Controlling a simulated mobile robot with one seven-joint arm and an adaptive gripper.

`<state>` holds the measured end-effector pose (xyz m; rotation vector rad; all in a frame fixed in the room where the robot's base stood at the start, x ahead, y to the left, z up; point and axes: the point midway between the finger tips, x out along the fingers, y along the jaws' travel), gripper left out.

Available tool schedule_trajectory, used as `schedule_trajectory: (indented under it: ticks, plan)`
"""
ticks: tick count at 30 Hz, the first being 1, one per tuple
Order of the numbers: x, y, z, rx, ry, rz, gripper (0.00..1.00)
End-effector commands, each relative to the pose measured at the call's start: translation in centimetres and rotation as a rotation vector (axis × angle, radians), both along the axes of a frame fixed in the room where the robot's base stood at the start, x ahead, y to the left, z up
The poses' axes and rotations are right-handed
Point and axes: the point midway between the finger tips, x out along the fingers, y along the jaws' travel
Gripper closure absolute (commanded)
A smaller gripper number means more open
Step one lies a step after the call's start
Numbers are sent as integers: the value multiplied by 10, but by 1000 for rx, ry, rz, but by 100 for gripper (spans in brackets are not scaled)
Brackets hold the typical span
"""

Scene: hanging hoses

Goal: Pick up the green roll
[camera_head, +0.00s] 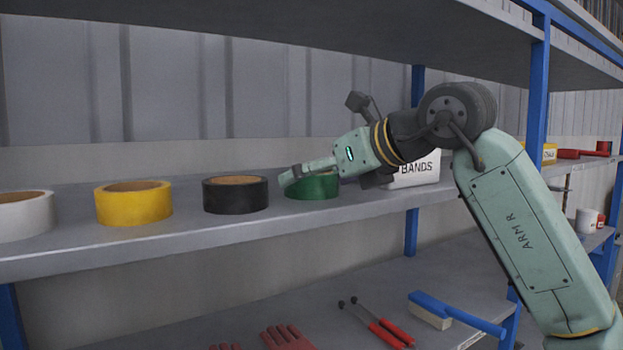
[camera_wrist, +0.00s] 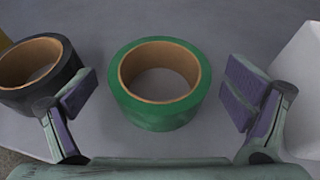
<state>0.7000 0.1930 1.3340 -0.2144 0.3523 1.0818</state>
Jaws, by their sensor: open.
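The green roll (camera_head: 313,187) of tape lies flat on the middle shelf, partly hidden behind my gripper (camera_head: 292,175) in the head view. In the wrist view the green roll (camera_wrist: 160,115) shows whole, with its brown cardboard core facing up. It sits between and a little beyond the two fingers of my gripper (camera_wrist: 160,92), with a gap on each side. My gripper is open and empty. The fingers have purple pads.
A black roll (camera_head: 236,194) lies just left of the green one; my left finger is close to it. Yellow (camera_head: 134,203) and white (camera_head: 24,217) rolls lie farther left. A white box marked BANDS (camera_head: 420,167) stands at the right. The upper shelf (camera_head: 300,30) hangs overhead.

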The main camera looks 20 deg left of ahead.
Motion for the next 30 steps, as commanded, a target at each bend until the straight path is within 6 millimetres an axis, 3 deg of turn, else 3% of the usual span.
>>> schedule_trajectory:
  ticks: [3, 27, 30]
  plan:
    - [0, 0, 0, 0, 0, 0, 5]
    - [0, 0, 0, 0, 0, 0, 58]
    - [0, 0, 0, 1, 0, 0, 58]
